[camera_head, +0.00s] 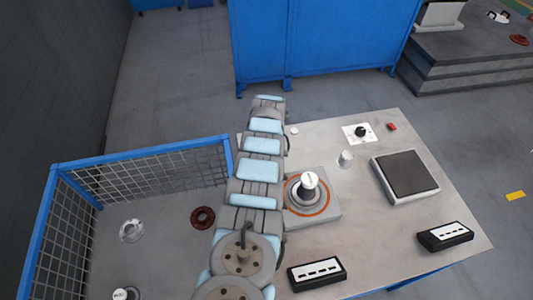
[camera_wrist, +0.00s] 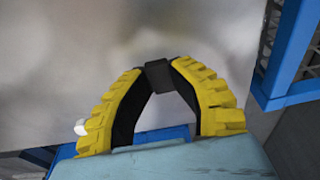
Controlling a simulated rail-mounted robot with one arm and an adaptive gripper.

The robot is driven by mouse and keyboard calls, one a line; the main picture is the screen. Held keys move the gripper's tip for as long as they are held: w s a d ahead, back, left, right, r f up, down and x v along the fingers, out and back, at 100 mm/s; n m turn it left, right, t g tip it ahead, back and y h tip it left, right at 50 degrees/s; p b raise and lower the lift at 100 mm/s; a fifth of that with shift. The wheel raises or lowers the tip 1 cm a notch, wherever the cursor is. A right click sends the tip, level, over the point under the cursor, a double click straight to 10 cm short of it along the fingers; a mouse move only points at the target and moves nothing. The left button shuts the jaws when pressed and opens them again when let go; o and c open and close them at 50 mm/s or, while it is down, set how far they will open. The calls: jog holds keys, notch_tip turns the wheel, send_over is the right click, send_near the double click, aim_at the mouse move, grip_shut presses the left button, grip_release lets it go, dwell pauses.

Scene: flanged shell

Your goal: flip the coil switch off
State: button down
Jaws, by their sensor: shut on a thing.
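A white plate (camera_head: 357,134) with a black knob (camera_head: 361,131) lies at the far side of the grey table, with a small red block (camera_head: 392,127) beside it. I cannot tell which of these, if any, is the coil switch. My gripper (camera_wrist: 157,76) shows in the wrist view, its yellow fingers meeting at a small dark block (camera_wrist: 158,70). I cannot tell what that block is. The table top (camera_wrist: 60,60) behind it is blurred. In the head view my gripper is hidden behind my arm, which reaches across the table's left side.
On the table are a grey base with an orange ring (camera_head: 325,209), a white-capped knob (camera_head: 309,181), a small white cup (camera_head: 345,159), a dark square pad (camera_head: 408,173) and two black strips (camera_head: 317,273) (camera_head: 445,236). A blue mesh cage (camera_head: 150,170) stands left. Blue cabinets (camera_head: 320,40) stand behind.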

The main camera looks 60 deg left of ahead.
jog(key=shift+w+f+h+b, duration=0.15)
jog(key=shift+f+h+b, duration=0.25)
jog(key=shift+b, duration=2.9)
jog(key=b, duration=0.4)
jog(key=shift+a+b, duration=0.1)
jog(key=shift+b, duration=0.25)
jog(key=shift+r+h+b, duration=0.3)
jog(key=shift+r+b, duration=0.15)
jog(key=shift+b, duration=0.5)
jog(key=c, duration=0.9)
grip_release()
jog(key=shift+r, duration=0.15)
jog(key=r, duration=1.1)
jog(key=shift+d+r, duration=0.25)
jog(key=shift+r, duration=0.15)
